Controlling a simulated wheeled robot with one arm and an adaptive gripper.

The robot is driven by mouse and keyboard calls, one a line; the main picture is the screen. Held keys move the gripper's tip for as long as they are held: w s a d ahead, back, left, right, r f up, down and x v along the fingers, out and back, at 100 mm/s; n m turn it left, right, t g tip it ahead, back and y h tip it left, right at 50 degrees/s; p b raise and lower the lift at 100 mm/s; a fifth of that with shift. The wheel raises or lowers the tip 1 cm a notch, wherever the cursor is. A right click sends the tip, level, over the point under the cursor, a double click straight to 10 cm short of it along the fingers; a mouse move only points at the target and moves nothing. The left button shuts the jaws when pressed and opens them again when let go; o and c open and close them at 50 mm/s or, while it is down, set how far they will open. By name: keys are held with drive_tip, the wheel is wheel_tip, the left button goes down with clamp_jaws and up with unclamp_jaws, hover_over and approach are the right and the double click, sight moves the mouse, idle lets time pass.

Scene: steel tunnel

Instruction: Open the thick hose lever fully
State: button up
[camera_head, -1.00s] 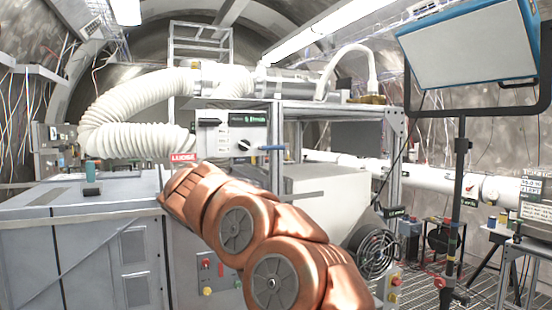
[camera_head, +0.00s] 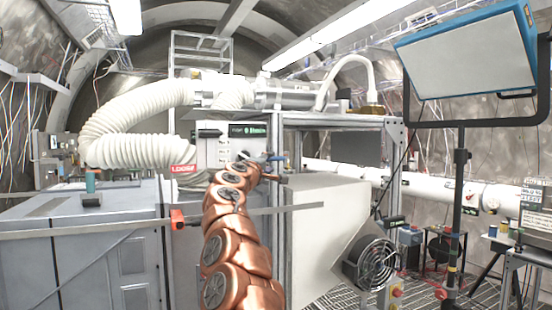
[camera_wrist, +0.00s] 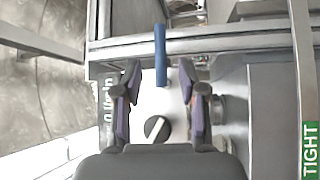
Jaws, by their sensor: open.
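The thick white corrugated hose (camera_head: 140,110) loops at the upper left and runs to a metal coupling on top of the frame. A blue lever (camera_wrist: 160,55) stands upright in the wrist view, in line with the gap between my fingertips; a small blue part of it shows in the head view (camera_head: 276,157). My gripper (camera_wrist: 160,70) is open, one finger on each side of the lever in the picture. I cannot tell whether either finger touches it. In the head view my arm hides part of the control box (camera_head: 212,130), and the gripper is small there.
A red LOOSE label (camera_head: 183,169) shows left of the arm, and a green TIGHT label (camera_wrist: 309,148) at the wrist view's right edge. A dark round knob (camera_wrist: 157,128) lies below the lever. A metal frame post (camera_head: 393,170) and a fan (camera_head: 372,263) stand to the right.

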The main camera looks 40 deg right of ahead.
sight(275, 158)
drive_tip(key=shift+p+x, duration=3.25)
drive_tip(key=shift+p, duration=0.1)
drive_tip(key=shift+w+d, duration=0.15)
drive_tip(key=shift+d, duration=0.1)
clamp_jaws()
